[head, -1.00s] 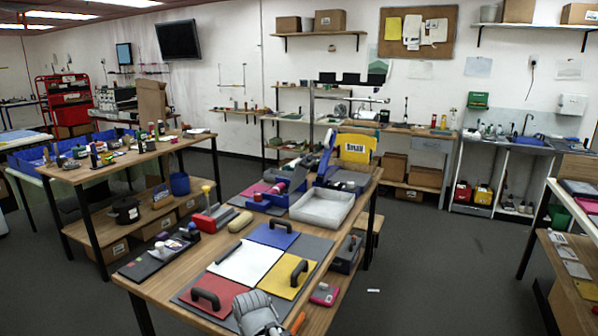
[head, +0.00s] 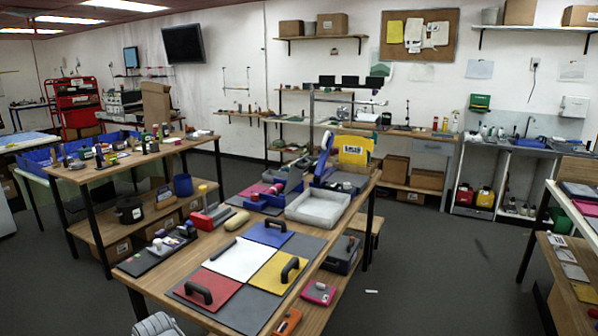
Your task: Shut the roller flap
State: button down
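A blue upright flap-like part (head: 323,157) stands raised and tilted at the far end of the near workbench, above a blue device (head: 345,182). It looks like the roller flap standing open, but it is too small to be sure. My gripper (head: 158,325) is a grey shape at the bottom edge, left of centre, mostly cut off by the frame. It is far from the blue flap, at the near end of the bench. Its fingertips are out of sight.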

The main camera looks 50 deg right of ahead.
aim_at(295, 174)
jog(key=u, duration=0.05)
jog(key=k, duration=1.1)
jog(key=z, duration=1.35)
jog(key=i, duration=1.15)
